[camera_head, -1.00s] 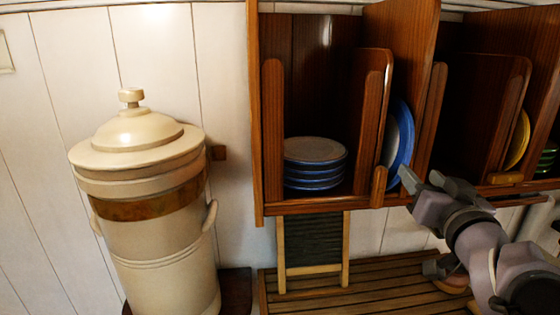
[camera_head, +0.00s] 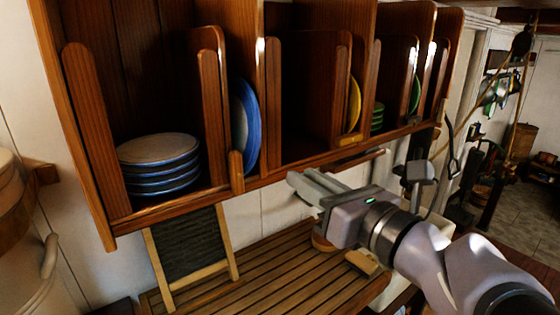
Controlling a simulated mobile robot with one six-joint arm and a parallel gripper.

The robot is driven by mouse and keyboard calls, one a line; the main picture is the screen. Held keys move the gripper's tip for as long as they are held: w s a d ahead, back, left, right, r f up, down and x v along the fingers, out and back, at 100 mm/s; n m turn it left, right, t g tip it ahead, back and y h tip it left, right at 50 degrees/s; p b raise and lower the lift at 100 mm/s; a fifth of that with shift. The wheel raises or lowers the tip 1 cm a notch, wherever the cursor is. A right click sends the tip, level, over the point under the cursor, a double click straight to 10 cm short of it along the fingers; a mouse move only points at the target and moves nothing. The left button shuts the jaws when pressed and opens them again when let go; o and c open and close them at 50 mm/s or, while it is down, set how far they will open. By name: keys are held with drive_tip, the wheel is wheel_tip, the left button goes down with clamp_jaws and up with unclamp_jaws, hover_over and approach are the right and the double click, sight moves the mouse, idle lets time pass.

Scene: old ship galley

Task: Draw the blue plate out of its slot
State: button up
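The blue plate (camera_head: 244,126) stands on edge in a narrow slot of the wooden rack (camera_head: 180,208), between two upright wooden dividers. Its blue rim and part of its pale face show; the rest is hidden by the left divider. My gripper (camera_head: 303,184) is below and to the right of the plate, in front of the rack's lower edge. It is apart from the plate and seems empty. Its fingers are seen from the side, so the gap between them is unclear.
Several blue-rimmed plates (camera_head: 158,165) lie stacked left of the slot. A yellow plate (camera_head: 354,103) and a green plate (camera_head: 415,93) stand in slots to the right. A slatted wooden counter (camera_head: 275,268) lies below, with a framed dark board (camera_head: 190,245) leaning there. A cream canister (camera_head: 12,210) is at the far left.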

sight(256, 148)
drive_tip(key=p+x, duration=0.2)
drive_tip(key=x, duration=1.4)
drive_tip(key=shift+w+a+p, duration=0.15)
drive_tip(key=shift+w+p, duration=0.1)
drive_tip(key=shift+p, duration=0.05)
drive_tip(key=shift+s, duration=0.1)
drive_tip(key=shift+c, duration=0.2)
clamp_jaws()
drive_tip(key=shift+r, duration=0.1)
